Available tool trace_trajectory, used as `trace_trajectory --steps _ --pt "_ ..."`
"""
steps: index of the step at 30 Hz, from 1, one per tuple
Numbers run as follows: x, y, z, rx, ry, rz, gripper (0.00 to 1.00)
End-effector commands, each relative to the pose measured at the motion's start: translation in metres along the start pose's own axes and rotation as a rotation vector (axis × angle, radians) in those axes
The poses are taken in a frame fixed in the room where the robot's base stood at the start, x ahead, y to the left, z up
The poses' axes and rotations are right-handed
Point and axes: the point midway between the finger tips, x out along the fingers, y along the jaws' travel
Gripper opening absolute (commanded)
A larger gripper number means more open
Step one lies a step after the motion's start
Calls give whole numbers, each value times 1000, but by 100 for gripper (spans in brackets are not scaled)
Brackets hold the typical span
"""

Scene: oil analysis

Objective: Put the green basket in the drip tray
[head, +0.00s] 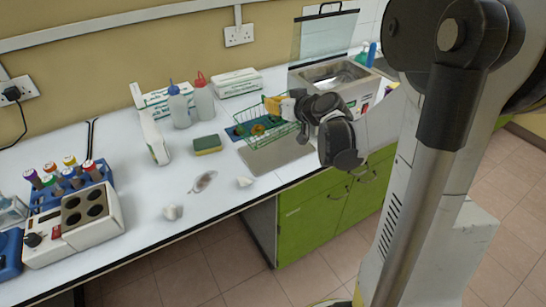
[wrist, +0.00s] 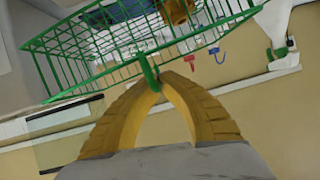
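The green wire basket (head: 258,125) is at the back of the bench, left of my arm, over or beside the rear of the metal drip tray (head: 272,158). I cannot tell whether its underside touches anything. Blue and brownish-gold items show within or through its wires. My gripper (head: 274,104) has yellow fingers at the basket's right side. In the wrist view the green basket (wrist: 120,50) fills the top, and my gripper (wrist: 158,80) has its fingertips together around a green wire part of it. The tray's rear is hidden by the basket.
Two wash bottles (head: 202,98) and glove boxes (head: 238,82) stand behind, left of the basket. A sponge (head: 208,145) lies left of the tray. A sink unit (head: 335,78) stands at the back right. Crumpled scraps (head: 173,212) lie near the bench's front edge.

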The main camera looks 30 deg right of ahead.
Motion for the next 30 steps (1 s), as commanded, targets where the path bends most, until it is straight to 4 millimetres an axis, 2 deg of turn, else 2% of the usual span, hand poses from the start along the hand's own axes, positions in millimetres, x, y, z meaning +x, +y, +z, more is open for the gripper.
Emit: trace_trajectory --steps 3,6,9,16,23,27,30 --pt "4 19 4 21 4 19 0" --pt "5 27 5 94 9 -3 0" --pt "8 26 11 111 10 -12 0" --pt "24 31 52 109 10 -11 0" --pt "32 33 71 109 10 -11 0" --pt "40 36 91 109 10 -11 0" --pt "42 36 96 109 10 -11 0"
